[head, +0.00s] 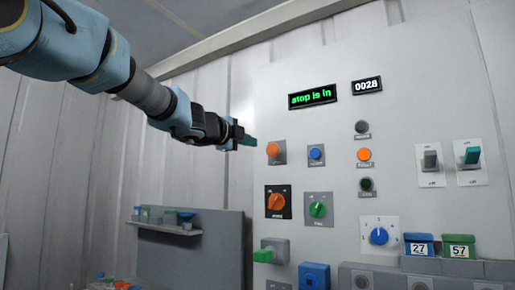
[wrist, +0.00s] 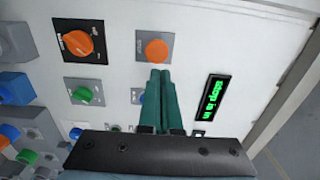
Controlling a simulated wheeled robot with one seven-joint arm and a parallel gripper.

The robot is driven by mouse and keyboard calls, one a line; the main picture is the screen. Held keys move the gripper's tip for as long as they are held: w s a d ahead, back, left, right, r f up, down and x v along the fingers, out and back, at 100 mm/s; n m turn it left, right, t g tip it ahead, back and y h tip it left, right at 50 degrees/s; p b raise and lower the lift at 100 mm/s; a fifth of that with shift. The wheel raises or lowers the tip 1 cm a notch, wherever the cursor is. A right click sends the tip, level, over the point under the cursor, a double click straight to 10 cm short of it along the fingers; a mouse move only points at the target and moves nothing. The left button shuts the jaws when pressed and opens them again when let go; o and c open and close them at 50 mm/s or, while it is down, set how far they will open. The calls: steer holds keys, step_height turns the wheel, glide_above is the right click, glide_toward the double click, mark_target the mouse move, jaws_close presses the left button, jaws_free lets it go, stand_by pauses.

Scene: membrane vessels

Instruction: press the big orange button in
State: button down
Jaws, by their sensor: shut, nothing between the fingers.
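The big orange button (head: 273,150) is a round cap on a grey plate, high on the left part of the pale panel. It also shows in the wrist view (wrist: 156,49), just beyond my fingertips. My gripper (head: 252,141) is shut and empty, its green fingers pressed together and pointing at the panel. In the head view the tips are just left of and slightly above the button. In the wrist view the fingertips (wrist: 160,70) overlap the lower edge of its plate. I cannot tell whether they touch anything. A display (head: 312,97) shows green text that seems to read "stop is in".
Close by are a blue button (head: 316,153), an orange rotary knob (head: 277,202) and a green knob (head: 317,209). An orange lamp or button (head: 364,154) and two switches (head: 431,161) lie farther right. A shelf (head: 165,228) is at lower left.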

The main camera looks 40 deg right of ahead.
steer(key=shift+b+v, duration=0.3)
steer(key=shift+v, duration=1.85)
steer(key=w+a+f+n+t+y, duration=0.6)
steer(key=w+a+f+n+y, duration=0.3)
steer(key=w+a+f+n, duration=0.9)
steer(key=a+f+n+y, duration=0.1)
steer(key=a+f+y, duration=0.3)
steer(key=a+f, duration=0.8)
steer(key=s+a+f+n+g+y, duration=0.2)
steer(key=a+f+n, duration=0.1)
steer(key=a+f, duration=0.35)
steer(key=s+a+f+n+g+y, duration=0.1)
steer(key=s+a+f+n+g, duration=0.15)
steer(key=a+f, duration=0.35)
steer(key=s+a+f+n+g, duration=0.2)
steer(key=s+a+f+n, duration=0.1)
steer(key=s, duration=0.4)
steer(key=s+a+f+n+g+y, duration=0.1)
steer(key=s+a+f+n+g, duration=0.1)
steer(key=s+a+f+n, duration=0.2)
step_height(320, 180, down, 3)
steer(key=s+a, duration=0.1)
steer(key=s, duration=0.1)
steer(key=shift+s, duration=0.4)
steer(key=shift+d+g, duration=0.15)
steer(key=shift+g, duration=0.1)
